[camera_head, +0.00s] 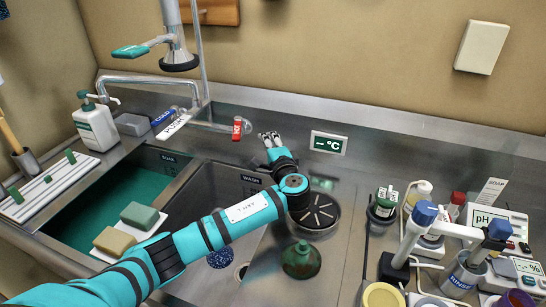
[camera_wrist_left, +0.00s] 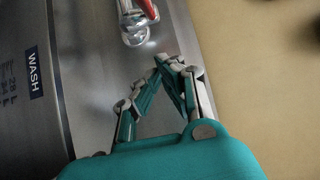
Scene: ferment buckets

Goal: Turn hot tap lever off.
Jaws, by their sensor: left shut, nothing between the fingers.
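The red hot tap lever (camera_head: 237,128) is on the right end of the tap body at the back of the sink. It also shows at the top of the left wrist view (camera_wrist_left: 147,8), where it is partly cut off. My left gripper (camera_head: 268,137) is just right of the lever, above the steel counter behind the sink, with a small gap between them. In the left wrist view its fingertips (camera_wrist_left: 174,62) meet, empty, below the tap's chrome end (camera_wrist_left: 134,30). The blue cold lever (camera_head: 164,116) is on the tap's left end. My right gripper is not in view.
The spout and upright sprayer hose (camera_head: 203,55) stand left of the gripper. The wash basin (camera_head: 207,190) lies below my arm. Bottles and a pH meter (camera_head: 497,222) crowd the right counter.

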